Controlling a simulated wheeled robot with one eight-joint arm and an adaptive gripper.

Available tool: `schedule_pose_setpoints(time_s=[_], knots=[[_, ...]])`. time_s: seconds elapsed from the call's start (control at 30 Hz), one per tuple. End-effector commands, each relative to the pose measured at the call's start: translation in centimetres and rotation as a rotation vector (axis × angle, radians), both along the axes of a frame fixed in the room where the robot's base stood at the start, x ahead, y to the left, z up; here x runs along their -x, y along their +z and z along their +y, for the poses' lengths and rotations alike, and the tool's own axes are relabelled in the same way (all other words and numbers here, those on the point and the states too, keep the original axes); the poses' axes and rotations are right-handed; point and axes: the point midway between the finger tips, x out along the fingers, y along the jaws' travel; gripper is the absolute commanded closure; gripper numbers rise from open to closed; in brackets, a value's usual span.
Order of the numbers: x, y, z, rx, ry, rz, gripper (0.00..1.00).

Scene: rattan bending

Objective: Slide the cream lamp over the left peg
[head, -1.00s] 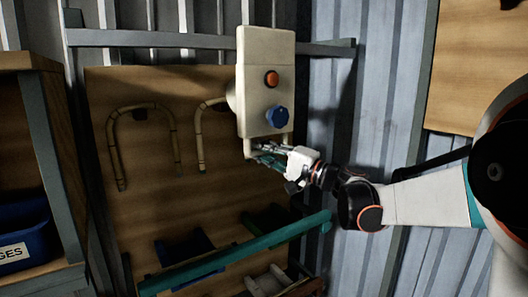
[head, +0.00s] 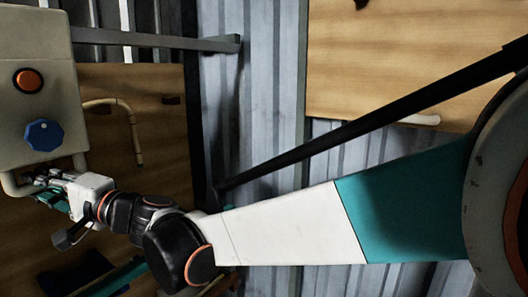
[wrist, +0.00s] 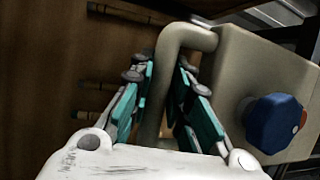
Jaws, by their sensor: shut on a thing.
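The cream lamp (head: 52,90) is a boxy body with an orange button and a blue knob, at the left edge of the head view and partly cut off. My gripper (head: 45,180) is shut on the bar handle at its lower end. In the wrist view, my gripper (wrist: 160,85) has its teal fingers on both sides of the cream handle, and the lamp (wrist: 235,75) is to the right. I cannot tell which peg is the left one; the lamp hides part of the board.
A bent rattan cane (head: 133,125) hangs on the wooden board (head: 165,150) beside the lamp. A grey metal rail (head: 150,40) crosses above the board. Corrugated metal wall (head: 250,110) stands to the right, with another wooden panel (head: 400,60) at upper right.

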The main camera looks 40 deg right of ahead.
Motion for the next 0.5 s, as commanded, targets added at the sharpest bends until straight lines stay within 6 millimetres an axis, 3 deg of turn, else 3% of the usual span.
schedule_pose_setpoints(time_s=[0.2, 0.5], knots=[[1.1, -0.1, 2.8, 0.0, 0.004, 0.0, 1.0], [1.3, -0.1, 3.4, 0.001, 0.0, -0.001, 1.0]])
